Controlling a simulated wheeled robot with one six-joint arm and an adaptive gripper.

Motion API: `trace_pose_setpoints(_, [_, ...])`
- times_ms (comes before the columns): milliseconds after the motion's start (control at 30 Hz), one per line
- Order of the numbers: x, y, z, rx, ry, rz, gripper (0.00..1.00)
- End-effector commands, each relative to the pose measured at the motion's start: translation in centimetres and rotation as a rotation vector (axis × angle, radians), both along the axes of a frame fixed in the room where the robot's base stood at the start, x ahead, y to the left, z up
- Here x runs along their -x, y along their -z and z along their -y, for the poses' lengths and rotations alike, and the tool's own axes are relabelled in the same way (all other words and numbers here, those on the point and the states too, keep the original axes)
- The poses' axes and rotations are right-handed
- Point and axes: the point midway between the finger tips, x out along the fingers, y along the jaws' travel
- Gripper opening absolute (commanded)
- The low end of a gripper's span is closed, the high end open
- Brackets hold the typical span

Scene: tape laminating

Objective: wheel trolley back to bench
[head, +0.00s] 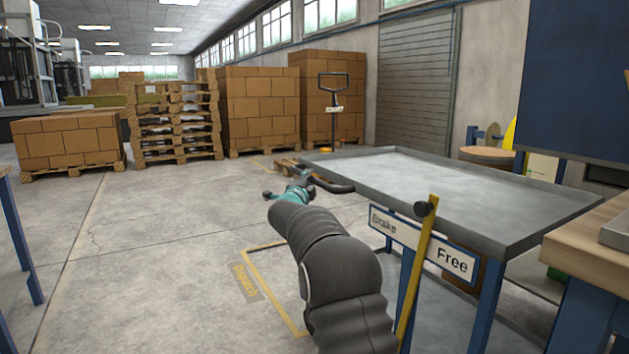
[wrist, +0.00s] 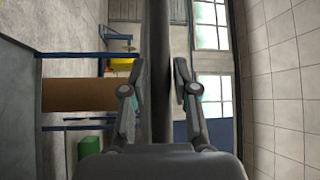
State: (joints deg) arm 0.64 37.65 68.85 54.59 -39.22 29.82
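The trolley (head: 440,190) has a grey metal top with a raised rim and blue legs, standing right of my arm. Its dark push handle (head: 335,187) sticks out at the near left corner. My gripper (head: 297,188) is at the handle's left part. In the wrist view, the handle bar (wrist: 158,70) runs between my two fingers, which look closed in on both sides of it. A yellow brake lever (head: 418,262) with a black knob crosses the Brake/Free plate (head: 384,228), between the two words. A wooden-topped bench (head: 590,240) stands at the lower right. The trolley's wheels are hidden.
A yellow floor outline (head: 275,304) marked Dispatch lies left of my arm. Stacked boxes (head: 258,108) and pallets (head: 175,120) stand at the back. A blue-legged table (head: 18,240) is at the left edge. The floor between is clear.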

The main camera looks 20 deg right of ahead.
Motion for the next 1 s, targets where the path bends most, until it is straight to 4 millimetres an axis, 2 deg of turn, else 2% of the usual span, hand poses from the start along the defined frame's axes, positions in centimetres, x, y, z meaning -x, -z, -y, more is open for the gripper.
trace_pose_setpoints(233, [0.3,-0.1,1.6,0.0,0.021,0.003,0.47])
trace_pose_setpoints(433, [0.6,-0.2,1.5,-0.001,0.023,0.004,0.47])
trace_pose_setpoints(667, [2.8,0.2,-0.1,-0.001,0.02,0.004,0.47])
trace_pose_setpoints(1000, [7.8,1.1,-3.6,-0.001,0.016,0.003,0.47])
